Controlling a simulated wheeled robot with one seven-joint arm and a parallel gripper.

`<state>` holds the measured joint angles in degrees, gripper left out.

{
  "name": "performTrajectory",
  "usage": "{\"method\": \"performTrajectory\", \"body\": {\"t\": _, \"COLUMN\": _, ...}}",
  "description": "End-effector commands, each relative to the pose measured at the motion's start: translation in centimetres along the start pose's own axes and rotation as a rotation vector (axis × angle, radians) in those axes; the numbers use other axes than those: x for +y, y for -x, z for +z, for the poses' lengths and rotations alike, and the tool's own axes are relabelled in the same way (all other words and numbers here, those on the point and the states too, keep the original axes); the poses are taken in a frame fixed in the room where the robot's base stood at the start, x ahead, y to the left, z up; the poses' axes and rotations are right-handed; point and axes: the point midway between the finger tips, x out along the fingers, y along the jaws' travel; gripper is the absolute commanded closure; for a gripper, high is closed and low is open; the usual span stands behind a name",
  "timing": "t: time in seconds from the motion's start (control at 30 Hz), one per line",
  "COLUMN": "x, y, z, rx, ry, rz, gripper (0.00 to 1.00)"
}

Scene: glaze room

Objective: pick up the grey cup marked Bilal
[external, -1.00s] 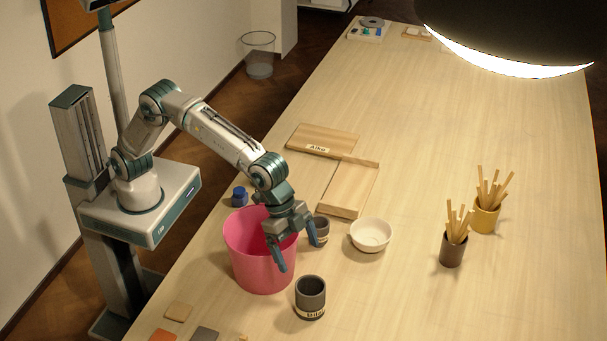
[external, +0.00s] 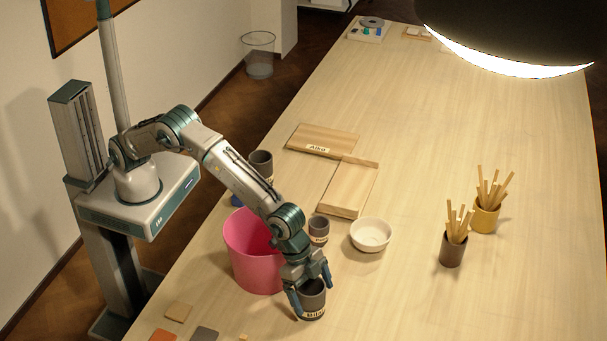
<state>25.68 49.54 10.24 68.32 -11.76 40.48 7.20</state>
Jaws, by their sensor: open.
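The grey cup marked Bilal (external: 314,301) stands upright on the table near the front, right of the pink bucket. Its pale name label faces the camera and is partly covered by a finger. My gripper (external: 312,290) is open at the cup, with one finger at its left side and the other at its right rim. I cannot tell whether the fingers touch it. A smaller grey cup (external: 319,230) with a pale label stands behind it. Another dark grey cup (external: 261,163) stands farther back, partly hidden by my arm.
The pink bucket (external: 246,262) stands close left of my gripper. A white bowl (external: 370,235) and wooden boards, one labelled Aiko (external: 322,140), lie behind. Two cups of sticks, dark (external: 452,252) and yellow (external: 484,218), stand right. Flat tiles (external: 178,313) lie front left.

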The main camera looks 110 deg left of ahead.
Motion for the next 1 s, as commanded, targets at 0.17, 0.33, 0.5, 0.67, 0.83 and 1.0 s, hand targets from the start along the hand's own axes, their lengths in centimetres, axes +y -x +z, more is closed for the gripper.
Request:
{"method": "performTrajectory", "body": {"t": 0.17, "x": 0.0, "y": -0.5, "z": 0.0, "rx": 0.001, "ry": 0.001, "rz": 0.0, "gripper": 0.06}}
{"method": "performTrajectory", "body": {"t": 0.33, "x": 0.0, "y": -0.5, "z": 0.0, "rx": 0.001, "ry": 0.001, "rz": 0.0, "gripper": 0.14}}
{"method": "performTrajectory", "body": {"t": 0.5, "x": 0.0, "y": -0.5, "z": 0.0, "rx": 0.001, "ry": 0.001, "rz": 0.0, "gripper": 0.62}}
{"method": "performTrajectory", "body": {"t": 0.67, "x": 0.0, "y": -0.4, "z": -0.1, "rx": 0.002, "ry": 0.001, "rz": 0.0, "gripper": 0.61}}
{"method": "performTrajectory", "body": {"t": 0.83, "x": 0.0, "y": -0.2, "z": -0.1, "rx": 0.003, "ry": 0.001, "rz": 0.0, "gripper": 0.61}}
{"method": "performTrajectory", "body": {"t": 1.0, "x": 0.0, "y": 0.9, "z": -0.7, "rx": 0.006, "ry": 0.001, "rz": 0.001, "gripper": 0.61}}
